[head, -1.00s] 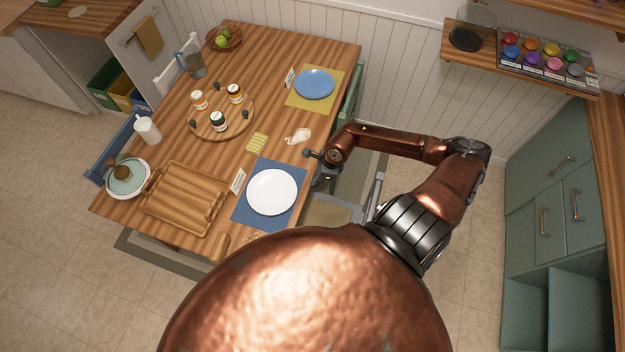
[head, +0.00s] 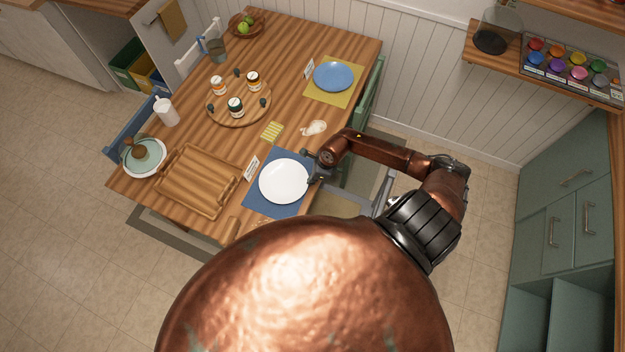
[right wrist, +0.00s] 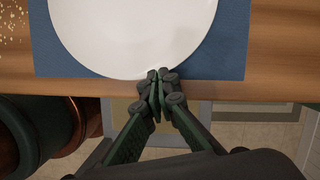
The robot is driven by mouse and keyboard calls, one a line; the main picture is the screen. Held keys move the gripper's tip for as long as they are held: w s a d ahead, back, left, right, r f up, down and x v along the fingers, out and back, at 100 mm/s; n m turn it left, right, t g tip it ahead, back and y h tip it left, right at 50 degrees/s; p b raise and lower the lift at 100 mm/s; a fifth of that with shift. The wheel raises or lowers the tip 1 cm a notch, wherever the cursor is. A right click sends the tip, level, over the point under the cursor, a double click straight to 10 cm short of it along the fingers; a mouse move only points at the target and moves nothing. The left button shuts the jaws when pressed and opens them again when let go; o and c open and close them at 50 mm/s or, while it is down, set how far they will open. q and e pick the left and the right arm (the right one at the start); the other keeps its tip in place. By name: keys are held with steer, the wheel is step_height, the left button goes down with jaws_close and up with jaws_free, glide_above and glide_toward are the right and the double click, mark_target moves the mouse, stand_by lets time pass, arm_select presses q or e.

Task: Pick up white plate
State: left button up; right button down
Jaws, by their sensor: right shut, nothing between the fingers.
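The white plate (head: 284,181) lies flat on a blue placemat (head: 258,201) near the table's edge. In the right wrist view the plate (right wrist: 135,30) fills the top middle, on the placemat (right wrist: 232,45). My right gripper (head: 308,166) is at the plate's right side in the head view. In the right wrist view its fingertips (right wrist: 160,75) are together, empty, and overlap the near rim of the plate. I cannot tell whether they touch it. My left gripper is not in view.
A wooden tray (head: 198,204) and a name card (head: 251,168) are left of the plate. A blue plate (head: 333,76) on a yellow mat, a round board with jars (head: 235,106) and a white spoon rest (head: 314,128) lie further back. A chair (head: 340,203) stands by the table edge.

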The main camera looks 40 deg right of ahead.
mark_target(296, 181)
steer(key=w+a+b, duration=0.1)
steer(key=w+a, duration=0.2)
steer(key=shift+w+f+b, duration=0.1)
steer(key=shift+w+b, duration=0.05)
steer(key=shift+b, duration=0.2)
steer(key=shift+w+a, duration=0.2)
steer(key=shift+w, duration=0.1)
steer(key=shift+a, duration=0.1)
